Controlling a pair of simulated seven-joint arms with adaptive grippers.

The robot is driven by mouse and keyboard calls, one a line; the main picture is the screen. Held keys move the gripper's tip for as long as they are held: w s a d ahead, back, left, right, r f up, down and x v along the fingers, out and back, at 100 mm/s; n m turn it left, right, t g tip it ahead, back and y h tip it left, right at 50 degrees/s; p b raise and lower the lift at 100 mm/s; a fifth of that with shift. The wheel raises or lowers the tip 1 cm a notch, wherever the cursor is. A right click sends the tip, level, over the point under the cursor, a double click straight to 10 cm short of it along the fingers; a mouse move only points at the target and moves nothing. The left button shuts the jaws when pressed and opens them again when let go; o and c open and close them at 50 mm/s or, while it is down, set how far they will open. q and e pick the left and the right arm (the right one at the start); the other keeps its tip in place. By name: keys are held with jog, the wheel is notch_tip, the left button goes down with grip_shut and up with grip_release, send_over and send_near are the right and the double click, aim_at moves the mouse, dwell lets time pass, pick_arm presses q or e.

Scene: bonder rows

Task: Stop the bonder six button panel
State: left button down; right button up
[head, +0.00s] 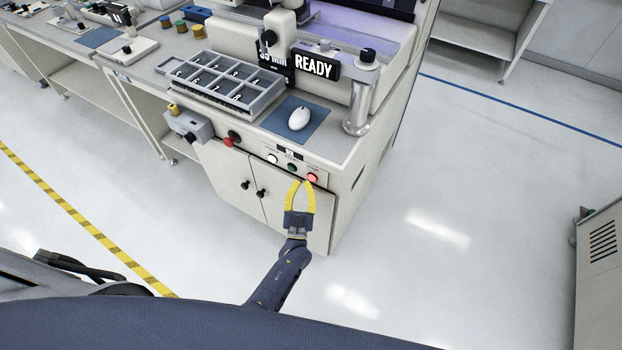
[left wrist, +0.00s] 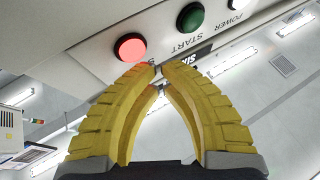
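The bonder (head: 340,165) is a pale cabinet with a button panel (head: 300,168) on its front top edge. The panel has a white button (head: 272,159), a green button (head: 292,167) and a glowing red button (head: 312,177). In the left wrist view the red button (left wrist: 130,47) and green button (left wrist: 190,17) show large, with START and POWER labels upside down. My left gripper (head: 302,182) has its yellow fingertips together just in front of the panel, near the red button. In the wrist view the tips (left wrist: 160,69) appear apart from it, holding nothing. My right gripper is not in view.
A READY sign (head: 315,65) stands above the worktop. A red knob (head: 228,141) sits left on the front. Open floor (head: 450,190) lies to the right.

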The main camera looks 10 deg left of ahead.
pick_arm(q)
jog(key=shift+s, duration=0.15)
jog(key=shift+s+a, duration=0.25)
jog(key=shift+s, duration=0.5)
jog(key=shift+s+a, duration=0.25)
jog(key=shift+s, duration=0.5)
jog(key=shift+s+a, duration=0.25)
jog(key=shift+s, duration=0.5)
jog(key=d+f+m+g+h, duration=0.35)
jog(key=f+g+h, duration=0.2)
jog(key=f, duration=0.95)
jog(key=s+f+g, duration=0.4)
jog(key=s+f, duration=0.2)
jog(key=f, duration=0.3)
jog(key=s+f+g, duration=0.3)
jog(key=s+f, duration=0.3)
jog(key=f, duration=0.3)
jog(key=s+a+f+g, duration=0.3)
jog(key=s+a+f, duration=0.1)
jog(key=s, duration=0.8)
jog(key=s+a+f+m+g+y, duration=0.1)
jog(key=s+a+f+g, duration=0.2)
jog(key=s, duration=0.9)
jog(key=s+a+f+g+y, duration=0.1)
jog(key=s+a+f+g, duration=0.2)
jog(key=s, duration=0.9)
notch_tip(320, 180, down, 4)
jog(key=shift+a+f+g, duration=0.2)
jog(key=shift+a+g, duration=0.15)
jog(key=shift+a, duration=0.8)
